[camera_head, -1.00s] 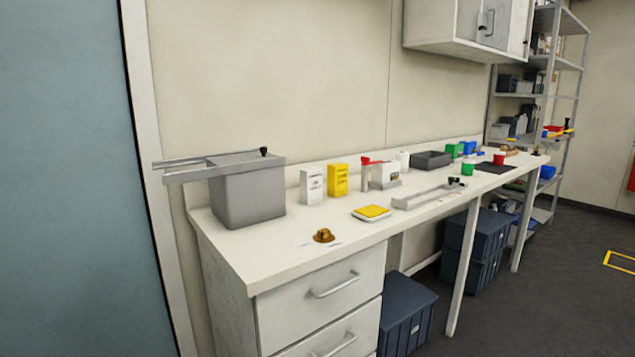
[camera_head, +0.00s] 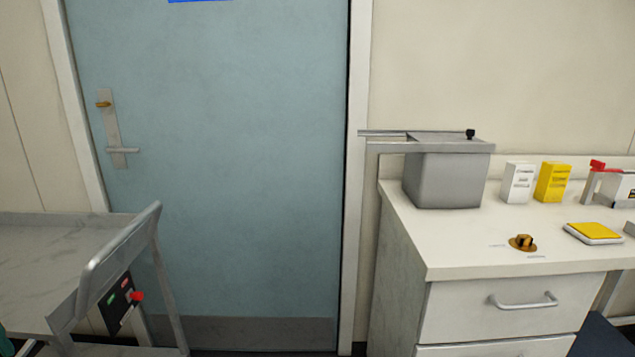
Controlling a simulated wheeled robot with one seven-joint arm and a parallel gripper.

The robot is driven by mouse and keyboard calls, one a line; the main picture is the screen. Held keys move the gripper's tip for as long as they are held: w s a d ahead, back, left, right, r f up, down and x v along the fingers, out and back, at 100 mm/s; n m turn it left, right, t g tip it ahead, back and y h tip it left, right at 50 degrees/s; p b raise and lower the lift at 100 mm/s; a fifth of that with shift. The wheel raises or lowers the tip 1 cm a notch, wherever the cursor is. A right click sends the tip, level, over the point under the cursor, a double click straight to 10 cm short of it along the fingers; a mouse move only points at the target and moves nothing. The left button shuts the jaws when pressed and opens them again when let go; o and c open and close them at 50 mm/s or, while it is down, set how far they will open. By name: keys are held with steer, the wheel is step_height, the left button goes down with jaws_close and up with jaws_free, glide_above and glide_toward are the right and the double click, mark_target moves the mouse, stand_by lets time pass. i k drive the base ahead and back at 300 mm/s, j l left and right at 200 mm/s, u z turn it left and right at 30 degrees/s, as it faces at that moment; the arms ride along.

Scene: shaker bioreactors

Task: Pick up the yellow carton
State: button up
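The yellow carton (camera_head: 552,182) stands upright on the white bench (camera_head: 450,247) at the right of the head view. It has dark printing on its front. A white carton (camera_head: 517,182) of similar shape stands just to its left. My gripper is not in view, so its place relative to the carton cannot be told.
A grey metal box (camera_head: 446,178) with a rail across its top stands left of the cartons. A brown knob-like item (camera_head: 522,242) and a yellow-topped pad (camera_head: 594,233) lie in front. A blue-grey door (camera_head: 215,170) and a metal cart (camera_head: 35,260) are at left.

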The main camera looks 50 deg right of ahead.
mark_target(553, 177)
steer(key=k+l+u, duration=0.2)
steer(key=k+l, duration=0.35)
steer(key=l, duration=0.25)
steer(key=k+l+u, duration=0.15)
steer(key=k+l, duration=0.5)
steer(key=l, duration=0.1)
